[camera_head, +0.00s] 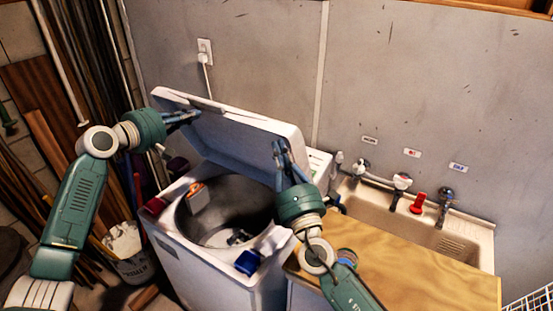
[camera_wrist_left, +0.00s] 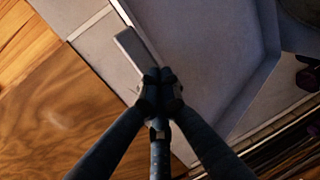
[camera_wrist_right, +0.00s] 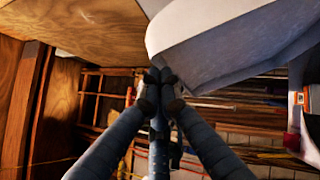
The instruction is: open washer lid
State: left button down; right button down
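The white washer (camera_head: 190,262) stands in the middle of the head view with its lid (camera_head: 250,130) raised and leaning back, so the round metal tub (camera_head: 245,200) is open to view. My left gripper (camera_head: 197,114) is at the lid's upper left part. In the left wrist view its fingertips (camera_wrist_left: 160,76) are together beside the pale lid's (camera_wrist_left: 200,50) bar-like edge piece. My right gripper (camera_head: 277,146) is in front of the lid's right part. Its fingertips (camera_wrist_right: 160,76) are together by the lid edge (camera_wrist_right: 195,65). I cannot tell whether either touches the lid.
A sink (camera_head: 380,215) and wooden counter (camera_head: 420,262) stand right of the washer. An orange-and-white item (camera_head: 197,197) sits at the tub rim and a blue item (camera_head: 248,262) at the front right. A bucket (camera_head: 135,268) and wood pieces crowd the left.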

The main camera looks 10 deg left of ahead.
pick_arm(q)
jog(key=c, duration=2.5)
grip_release()
jog(key=o, duration=0.8)
jog(key=shift+s, duration=0.1)
